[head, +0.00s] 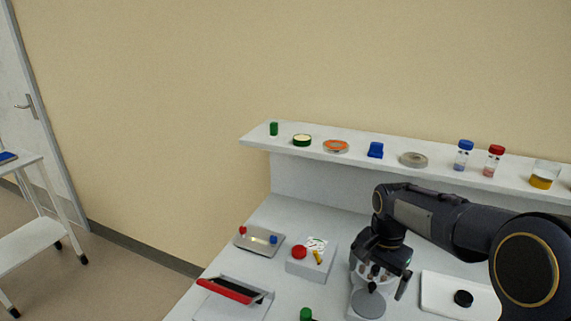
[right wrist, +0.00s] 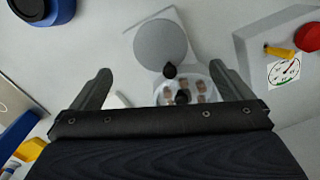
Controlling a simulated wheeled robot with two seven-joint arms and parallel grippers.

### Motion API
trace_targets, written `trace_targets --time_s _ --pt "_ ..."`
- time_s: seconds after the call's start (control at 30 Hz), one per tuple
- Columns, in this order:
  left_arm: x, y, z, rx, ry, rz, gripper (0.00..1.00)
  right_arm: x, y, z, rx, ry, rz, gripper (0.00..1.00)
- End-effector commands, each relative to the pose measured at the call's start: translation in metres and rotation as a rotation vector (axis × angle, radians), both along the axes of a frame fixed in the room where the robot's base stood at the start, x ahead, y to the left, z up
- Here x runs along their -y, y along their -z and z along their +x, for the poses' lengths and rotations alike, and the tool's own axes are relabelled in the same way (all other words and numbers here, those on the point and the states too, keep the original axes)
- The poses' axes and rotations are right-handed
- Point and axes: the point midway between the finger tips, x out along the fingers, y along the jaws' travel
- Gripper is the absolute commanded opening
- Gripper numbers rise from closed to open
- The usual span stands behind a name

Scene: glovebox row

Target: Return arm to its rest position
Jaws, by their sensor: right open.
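My right arm (head: 430,215) reaches in from the right over the white bench. Its gripper (head: 387,288) points down above a white device with a grey round plate (head: 369,304). In the right wrist view my right gripper (right wrist: 160,68) has its two fingers spread wide apart, with nothing held between them. Beyond and between the fingers are the grey round plate (right wrist: 160,42) and a round part with several brownish spots (right wrist: 190,92). A small black knob (right wrist: 170,71) lies between them. The gripper partly hides the device in the head view. My left gripper is not in view.
A shelf (head: 325,153) with jars and vials runs behind.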

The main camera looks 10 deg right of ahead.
Motion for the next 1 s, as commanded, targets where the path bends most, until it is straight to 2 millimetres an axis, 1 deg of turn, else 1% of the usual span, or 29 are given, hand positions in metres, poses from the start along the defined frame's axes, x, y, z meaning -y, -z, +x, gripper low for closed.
trace_targets --time_s 0.07,0.17,0.2,0.27,0.3,0.37,0.4,0.5,0.6,0.7,0.8,1.0 --pt "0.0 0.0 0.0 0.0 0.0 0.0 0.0 0.0 -0.005 -0.013 0.02 -0.027 0.043 0.99" --pt "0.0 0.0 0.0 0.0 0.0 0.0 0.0 -0.004 -0.016 -0.04 0.08 -0.107 0.128 0.99" --pt "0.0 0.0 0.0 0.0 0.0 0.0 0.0 -0.007 -0.021 -0.055 0.115 -0.152 0.164 0.99" --pt "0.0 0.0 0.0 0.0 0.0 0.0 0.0 -0.014 -0.029 -0.078 0.177 -0.228 0.209 0.99" --pt "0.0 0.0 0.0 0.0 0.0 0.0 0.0 -0.019 -0.034 -0.094 0.223 -0.279 0.23 0.99" --pt "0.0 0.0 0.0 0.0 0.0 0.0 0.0 -0.027 -0.04 -0.117 0.291 -0.357 0.25 0.99" --pt "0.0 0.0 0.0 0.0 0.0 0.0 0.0 -0.033 -0.042 -0.132 0.337 -0.411 0.252 0.99" --pt "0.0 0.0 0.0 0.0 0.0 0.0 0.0 -0.047 -0.044 -0.166 0.443 -0.532 0.232 0.99" --pt "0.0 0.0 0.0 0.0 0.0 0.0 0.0 -0.06 -0.04 -0.192 0.522 -0.633 0.188 0.99" --pt "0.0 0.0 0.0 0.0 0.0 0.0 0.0 -0.068 -0.034 -0.209 0.57 -0.701 0.144 0.99" --pt "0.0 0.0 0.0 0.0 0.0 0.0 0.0 -0.072 -0.029 -0.217 0.594 -0.741 0.114 0.99" --pt "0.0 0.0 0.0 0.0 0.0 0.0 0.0 -0.074 -0.027 -0.22 0.601 -0.758 0.103 0.99"
